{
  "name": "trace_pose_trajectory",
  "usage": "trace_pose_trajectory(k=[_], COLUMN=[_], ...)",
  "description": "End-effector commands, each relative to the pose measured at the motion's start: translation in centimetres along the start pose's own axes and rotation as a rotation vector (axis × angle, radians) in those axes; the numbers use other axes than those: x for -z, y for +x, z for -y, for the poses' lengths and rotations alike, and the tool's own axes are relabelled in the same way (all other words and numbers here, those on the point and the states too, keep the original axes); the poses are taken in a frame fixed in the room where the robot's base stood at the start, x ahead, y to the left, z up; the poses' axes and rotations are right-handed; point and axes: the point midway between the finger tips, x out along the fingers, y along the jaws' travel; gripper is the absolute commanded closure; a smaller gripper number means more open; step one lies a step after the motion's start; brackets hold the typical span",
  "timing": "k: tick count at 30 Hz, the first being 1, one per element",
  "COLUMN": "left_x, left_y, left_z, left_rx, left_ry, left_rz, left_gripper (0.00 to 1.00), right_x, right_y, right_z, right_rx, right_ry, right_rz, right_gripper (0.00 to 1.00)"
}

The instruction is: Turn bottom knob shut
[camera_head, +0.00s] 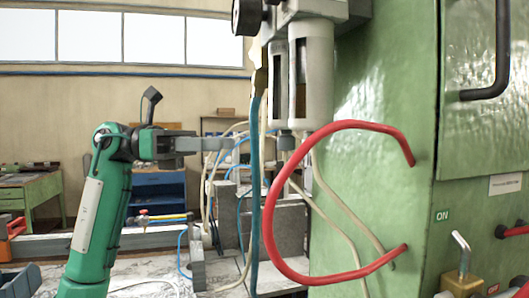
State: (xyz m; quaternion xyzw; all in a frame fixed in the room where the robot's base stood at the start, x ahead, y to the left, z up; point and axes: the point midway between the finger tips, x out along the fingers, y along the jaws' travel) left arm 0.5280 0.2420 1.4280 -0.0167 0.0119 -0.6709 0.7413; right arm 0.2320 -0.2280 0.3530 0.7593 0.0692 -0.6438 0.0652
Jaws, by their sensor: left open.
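A grey filter unit with two bowls (311,70) is mounted on the left side of the green machine cabinet. A small dark knob (287,141) shows under the bowls; its turned position cannot be told. My left gripper (231,143) reaches in from the left at about the knob's height, with its fingers pointing right. It is open and looks empty, seen side-on. Its fingertips appear to the left of the knob, with hoses between them in the picture; the depth gap is unclear. My right gripper is not in view.
A thick red hose (268,220) loops out from the green cabinet (380,90) below the unit. A teal hose (256,190) and pale hoses hang near my fingertips. A brass padlock (458,283) and red-handled parts (512,231) are at right.

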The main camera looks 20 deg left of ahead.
Motion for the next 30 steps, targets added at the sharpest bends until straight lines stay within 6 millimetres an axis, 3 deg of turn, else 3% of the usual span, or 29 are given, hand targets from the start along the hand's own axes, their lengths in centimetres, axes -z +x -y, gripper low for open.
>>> trace_pose_trajectory(k=[8,24,30], left_x=[-0.5,-0.4,-0.3], left_y=[2.7,13.0,14.5], left_z=[0.5,1.0,1.0], left_rx=[0.051,0.047,0.045], left_ry=[0.018,0.015,0.015], left_rz=[-0.006,-0.005,-0.004], left_gripper=[0.53,0.53,0.53], right_x=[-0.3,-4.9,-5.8], right_y=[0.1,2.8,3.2], right_z=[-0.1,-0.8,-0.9], right_rx=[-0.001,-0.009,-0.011], right_ry=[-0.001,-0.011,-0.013], right_rz=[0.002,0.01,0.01], right_gripper=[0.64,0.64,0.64])
